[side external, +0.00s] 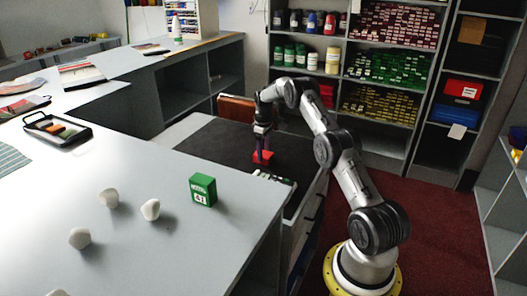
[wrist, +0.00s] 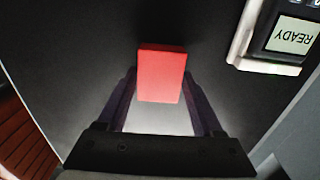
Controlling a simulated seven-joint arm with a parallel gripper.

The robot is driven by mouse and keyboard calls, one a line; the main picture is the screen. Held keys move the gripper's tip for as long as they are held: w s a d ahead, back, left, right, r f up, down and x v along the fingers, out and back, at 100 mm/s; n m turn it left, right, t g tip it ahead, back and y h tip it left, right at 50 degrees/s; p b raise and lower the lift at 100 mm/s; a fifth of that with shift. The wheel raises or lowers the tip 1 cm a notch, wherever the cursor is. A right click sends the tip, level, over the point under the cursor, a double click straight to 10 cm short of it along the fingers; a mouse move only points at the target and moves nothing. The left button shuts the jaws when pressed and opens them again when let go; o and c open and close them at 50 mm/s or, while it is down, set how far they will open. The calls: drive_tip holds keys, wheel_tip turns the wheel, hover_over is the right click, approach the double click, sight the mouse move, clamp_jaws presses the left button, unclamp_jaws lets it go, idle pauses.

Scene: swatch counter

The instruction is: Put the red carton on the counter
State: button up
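The red carton (side external: 264,157) is on or just above the dark mat (side external: 215,142) on the lower surface beside the grey counter (side external: 150,185). My gripper (side external: 261,153) is down at the carton. In the wrist view the red carton (wrist: 162,72) is between the fingertips of my gripper (wrist: 161,82), one finger along each side. The gaps at its sides are very small. I cannot tell whether the fingers press on it. A pale patch shows between the fingers below the carton's red face.
On the counter are a green carton (side external: 203,190) marked 41, several white lumps (side external: 150,209) and a black tray (side external: 57,129). A device with a READY screen (wrist: 292,35) lies near the gripper. Shelves (side external: 385,60) stand behind. The counter's front middle has free room.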

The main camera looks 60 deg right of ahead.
drive_tip(key=o, duration=0.4)
wheel_tip(320, 180, up, 12)
drive_tip(key=a+r+t, duration=0.1)
drive_tip(key=a+r, duration=1)
drive_tip(key=s+a+r+t, duration=0.1)
drive_tip(key=s+a+r, duration=0.2)
drive_tip(key=s+a, duration=0.3)
drive_tip(key=s+a+r+t, duration=0.1)
drive_tip(key=s+a+r, duration=0.2)
drive_tip(key=a, duration=0.7)
drive_tip(key=s+a+r+t, duration=0.1)
drive_tip(key=s+a+r, duration=0.1)
drive_tip(key=s+a, duration=0.6)
drive_tip(key=shift+s+a+r+h, duration=0.3)
drive_tip(key=shift+a+r+h, duration=0.1)
drive_tip(key=shift+a, duration=0.1)
drive_tip(key=shift+o, duration=0.3)
drive_tip(key=s+a+f, duration=0.2)
drive_tip(key=s, duration=0.3)
drive_tip(key=s+a+f+t, duration=0.1)
drive_tip(key=s+a+f, duration=0.2)
drive_tip(key=s, duration=0.3)
drive_tip(key=shift+f+t+y, duration=0.3)
drive_tip(key=shift+y, duration=0.1)
